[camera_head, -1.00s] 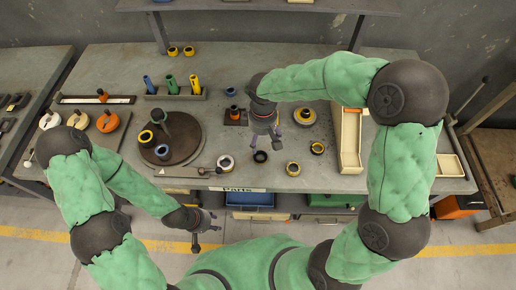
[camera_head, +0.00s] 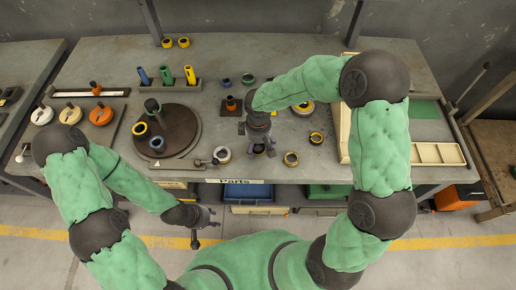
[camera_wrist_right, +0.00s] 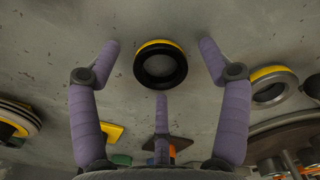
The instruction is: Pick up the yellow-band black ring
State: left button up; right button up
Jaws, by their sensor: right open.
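The black ring with a yellow band (camera_wrist_right: 160,82) lies flat on the grey bench, centred between my right fingers in the right wrist view. My right gripper (camera_head: 259,153) is open, with its purple fingers spread above the bench and nothing held. In the head view the gripper and its fingers cover most of the spot below them. In the wrist view the fingers (camera_wrist_right: 158,60) stand on both sides of the ring, apart from it. My left gripper (camera_head: 206,229) is empty, its fingers apart, low in front of the bench edge.
A grey ring with a yellow band (camera_wrist_right: 273,94) lies to the right in the wrist view. In the head view, yellow-and-black rings (camera_head: 291,164) lie right of my right gripper. A dark turntable (camera_head: 180,135) stands left, and a cream tray (camera_head: 439,153) lies right.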

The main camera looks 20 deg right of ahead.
jog(key=shift+r, duration=0.1)
jog(key=c, duration=1.4)
jog(key=shift+o, duration=0.2)
